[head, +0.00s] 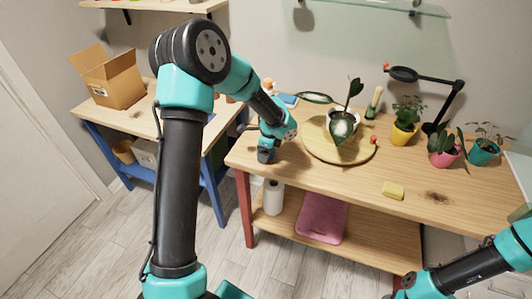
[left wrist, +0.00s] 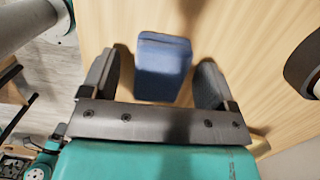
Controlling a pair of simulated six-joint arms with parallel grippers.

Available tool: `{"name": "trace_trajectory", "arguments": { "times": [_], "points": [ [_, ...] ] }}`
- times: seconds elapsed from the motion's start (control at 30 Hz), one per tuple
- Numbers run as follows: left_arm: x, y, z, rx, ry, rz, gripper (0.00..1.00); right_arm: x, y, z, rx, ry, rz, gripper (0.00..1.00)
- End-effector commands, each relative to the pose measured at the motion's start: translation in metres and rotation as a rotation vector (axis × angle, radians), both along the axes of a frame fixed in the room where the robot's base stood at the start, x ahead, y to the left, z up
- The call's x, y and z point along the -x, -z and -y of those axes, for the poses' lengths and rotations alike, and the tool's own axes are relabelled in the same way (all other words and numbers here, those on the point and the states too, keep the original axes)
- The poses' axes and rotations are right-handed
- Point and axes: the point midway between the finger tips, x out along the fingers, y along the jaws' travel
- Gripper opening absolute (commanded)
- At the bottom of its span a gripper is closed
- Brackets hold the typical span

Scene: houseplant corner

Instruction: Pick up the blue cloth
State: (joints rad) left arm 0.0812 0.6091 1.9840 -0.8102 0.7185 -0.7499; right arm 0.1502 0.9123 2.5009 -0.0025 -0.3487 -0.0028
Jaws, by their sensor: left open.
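The blue cloth (left wrist: 162,67) is a folded, block-like blue piece on the wooden bench top. In the left wrist view it lies between the two dark fingers of my left gripper (left wrist: 160,82), with gaps on both sides. The left gripper is open and empty. In the head view the left gripper (head: 266,156) points down at the left end of the plant bench (head: 300,174), and I cannot make out the cloth there. My right arm shows at the lower right of the head view; its gripper is not visible.
A round wooden board (head: 318,152) with a potted plant (head: 344,122) stands just right of the left gripper. A yellow sponge (head: 393,190), several small potted plants and a black lamp (head: 404,74) are further right. The bench front between board and sponge is clear.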

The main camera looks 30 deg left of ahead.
Motion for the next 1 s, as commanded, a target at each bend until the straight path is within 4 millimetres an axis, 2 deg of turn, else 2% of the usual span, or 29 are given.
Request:
{"name": "trace_trajectory", "arguments": {
  "times": [0.23, 0.77, 1.0],
  "points": [
    [0.0001, -0.0002, 0.0001, 0.000, 0.000, 0.000, 0.81, 0.0000, 0.0000, 0.0000, 0.000, 0.000, 0.000, 0.43],
    [0.0001, -0.0002, 0.0001, 0.000, 0.000, 0.000, 0.30, 0.0000, 0.0000, 0.0000, 0.000, 0.000, 0.000, 0.43],
    [0.0000, -0.0004, 0.0000, 0.000, 0.000, 0.000, 0.28, 0.0000, 0.0000, 0.0000, 0.000, 0.000, 0.000, 0.43]
  ]
}}
